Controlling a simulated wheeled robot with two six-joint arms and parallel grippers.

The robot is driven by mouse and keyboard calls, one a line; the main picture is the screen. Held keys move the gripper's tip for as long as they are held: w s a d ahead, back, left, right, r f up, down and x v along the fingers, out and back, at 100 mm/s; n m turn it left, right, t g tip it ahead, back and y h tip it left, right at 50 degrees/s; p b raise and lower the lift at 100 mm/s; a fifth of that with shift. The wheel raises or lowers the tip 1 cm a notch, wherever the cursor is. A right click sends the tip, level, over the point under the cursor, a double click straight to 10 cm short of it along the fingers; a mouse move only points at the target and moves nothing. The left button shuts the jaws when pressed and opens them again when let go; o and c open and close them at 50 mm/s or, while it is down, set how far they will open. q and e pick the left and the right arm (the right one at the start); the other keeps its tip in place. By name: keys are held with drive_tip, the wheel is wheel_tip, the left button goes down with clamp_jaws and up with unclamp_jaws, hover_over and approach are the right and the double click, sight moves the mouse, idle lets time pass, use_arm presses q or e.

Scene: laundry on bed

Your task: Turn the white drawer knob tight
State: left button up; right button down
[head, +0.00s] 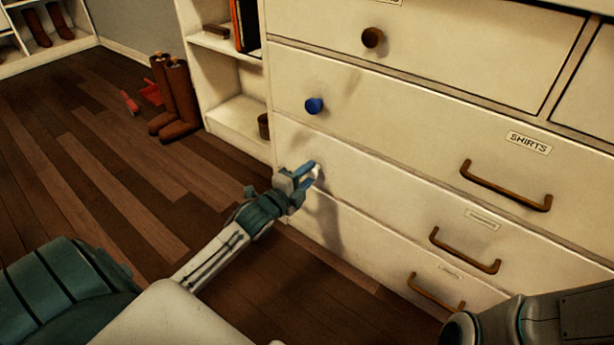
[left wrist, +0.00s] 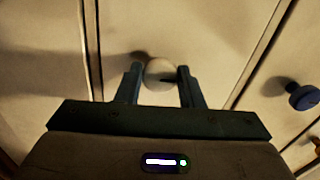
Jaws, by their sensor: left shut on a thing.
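The white drawer knob (head: 316,172) is on the third drawer front down, near its left end, below the blue knob (head: 314,105). My left gripper (head: 309,172) is at the white knob with its fingers on either side of it. In the left wrist view the round white knob (left wrist: 160,73) sits between the two dark fingertips (left wrist: 160,84), and the gripper is shut on it. How tight the knob sits cannot be seen. My right gripper is not in view; only part of my right arm shows at the lower right.
The dresser (head: 400,110) also has a brown knob (head: 372,37) on the top drawer and several brown bar handles, one being the SHIRTS handle (head: 505,188). Brown boots (head: 175,95) stand by a white shelf (head: 238,115).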

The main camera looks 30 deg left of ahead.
use_arm(q)
drive_tip(key=shift+m, duration=0.5)
drive_tip(key=o, duration=1)
drive_tip(key=shift+c, duration=0.2)
